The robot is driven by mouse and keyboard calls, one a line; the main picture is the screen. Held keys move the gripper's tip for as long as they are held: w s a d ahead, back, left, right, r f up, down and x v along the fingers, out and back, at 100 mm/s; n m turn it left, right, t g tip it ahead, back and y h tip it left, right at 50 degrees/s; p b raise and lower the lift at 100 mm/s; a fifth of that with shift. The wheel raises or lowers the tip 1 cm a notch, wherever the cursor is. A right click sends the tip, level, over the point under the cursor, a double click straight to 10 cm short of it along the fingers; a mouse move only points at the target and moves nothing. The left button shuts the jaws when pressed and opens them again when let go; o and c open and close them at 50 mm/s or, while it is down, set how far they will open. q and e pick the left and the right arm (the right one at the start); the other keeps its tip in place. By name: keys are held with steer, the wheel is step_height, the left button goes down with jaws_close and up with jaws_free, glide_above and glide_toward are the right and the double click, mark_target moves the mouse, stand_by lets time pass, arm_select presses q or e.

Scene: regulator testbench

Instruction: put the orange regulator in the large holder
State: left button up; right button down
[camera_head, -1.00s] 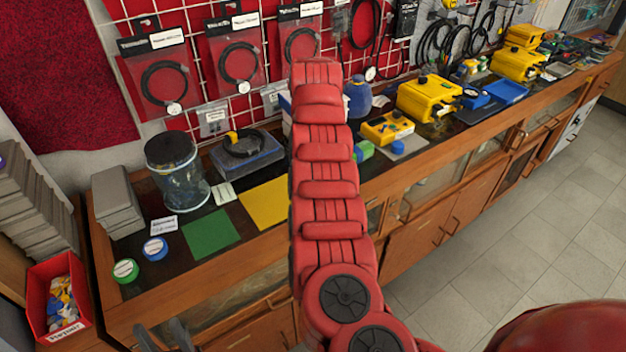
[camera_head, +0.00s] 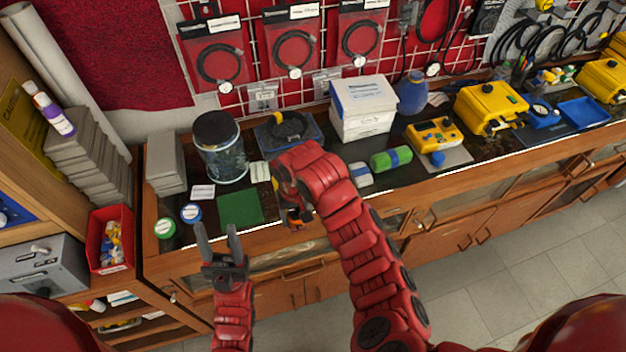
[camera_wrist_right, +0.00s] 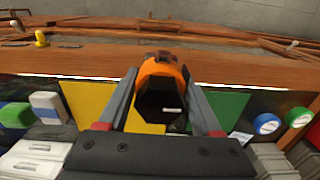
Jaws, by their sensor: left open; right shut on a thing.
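The orange regulator (camera_wrist_right: 163,71) sits between the fingers of my right gripper (camera_wrist_right: 161,92), which is shut on it in the wrist view. Its dark hollow end faces the camera. In the head view, a little of the orange regulator (camera_head: 294,215) shows below my right gripper (camera_head: 290,203), near the bench's front edge. My left gripper (camera_head: 218,231) is open and empty, in front of the edge, left of the right one. I cannot tell which thing is the large holder. The yellow mat (camera_wrist_right: 88,98) lies below the regulator in the wrist view and is mostly hidden in the head view.
A green mat (camera_head: 240,207) lies left of my right gripper. Behind stand a clear jar (camera_head: 222,155), a blue-grey unit with a black coil (camera_head: 268,139) and a white box (camera_head: 363,108). Green and blue round tins (camera_head: 165,228) lie at the bench's left end.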

steer(key=shift+s+a+f, duration=0.1)
steer(key=shift+s+a, duration=0.05)
steer(key=shift+s, duration=0.5)
steer(key=shift+f, duration=0.15)
steer(key=w+d+b, duration=0.1)
steer(key=w+b, duration=0.1)
steer(key=w, duration=0.1)
steer(key=w+d+f+b, duration=0.1)
steer(key=w+d+b, duration=0.1)
steer(key=w+b, duration=0.1)
steer(key=w+d+b, duration=0.1)
steer(key=w+b, duration=0.2)
steer(key=w, duration=0.2)
steer(key=shift+w+d+f, duration=0.2)
steer(key=shift+f, duration=0.15)
steer(key=shift+w+d+r+p, duration=0.15)
steer(key=shift+w+d+r, duration=0.05)
steer(key=shift+w, duration=0.2)
steer(key=shift+w+d+r+p, duration=0.15)
steer(key=shift+w, duration=0.25)
steer(key=shift+w+d+f, duration=0.1)
steer(key=shift+w+d, duration=0.2)
steer(key=shift+w, duration=0.3)
steer(key=shift+f, duration=0.15)
